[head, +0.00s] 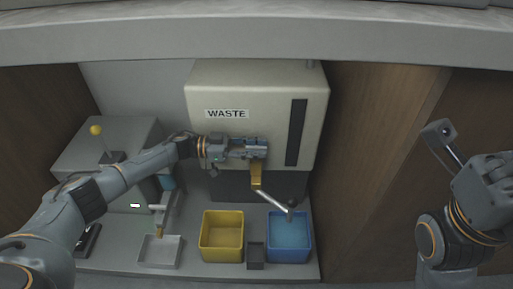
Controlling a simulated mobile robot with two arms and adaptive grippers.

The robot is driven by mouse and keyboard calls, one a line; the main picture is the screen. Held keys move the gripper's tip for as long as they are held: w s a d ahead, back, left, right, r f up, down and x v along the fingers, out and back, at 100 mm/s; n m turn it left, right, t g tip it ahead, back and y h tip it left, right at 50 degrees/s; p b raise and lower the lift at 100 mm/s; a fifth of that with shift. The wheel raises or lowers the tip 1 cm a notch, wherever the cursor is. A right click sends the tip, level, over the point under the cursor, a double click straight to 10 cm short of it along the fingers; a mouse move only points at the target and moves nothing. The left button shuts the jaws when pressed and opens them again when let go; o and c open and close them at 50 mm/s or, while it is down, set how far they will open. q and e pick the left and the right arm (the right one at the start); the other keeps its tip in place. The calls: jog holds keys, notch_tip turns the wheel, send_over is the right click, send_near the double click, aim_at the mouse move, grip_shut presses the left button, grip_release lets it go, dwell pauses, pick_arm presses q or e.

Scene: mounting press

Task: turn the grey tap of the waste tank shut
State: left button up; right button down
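The cream waste tank (225,85), labelled WASTE, stands in the middle at the back. A brass-coloured fitting (256,177) shows below its front, with a pale spout (272,199) slanting down right to the blue bin. My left gripper (256,148) is in front of the tank's lower part, directly above the brass fitting. I cannot make out a grey tap handle; the gripper covers that spot. Whether its fingers are shut on something cannot be told. My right gripper (440,133) is raised at the far right, away from the tank; its finger state is unclear.
The blue bin (289,249) under the spout's end holds bluish liquid. A yellow bin (222,256), a small dark box (256,262) and a pale tray (160,260) stand left of it. A grey machine (90,150) with a yellow-knobbed lever (96,130) is at left. A shelf edge (260,40) runs overhead.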

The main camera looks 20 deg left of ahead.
pick_arm(q)
jog(key=v, duration=1.2)
jog(key=shift+s, duration=0.15)
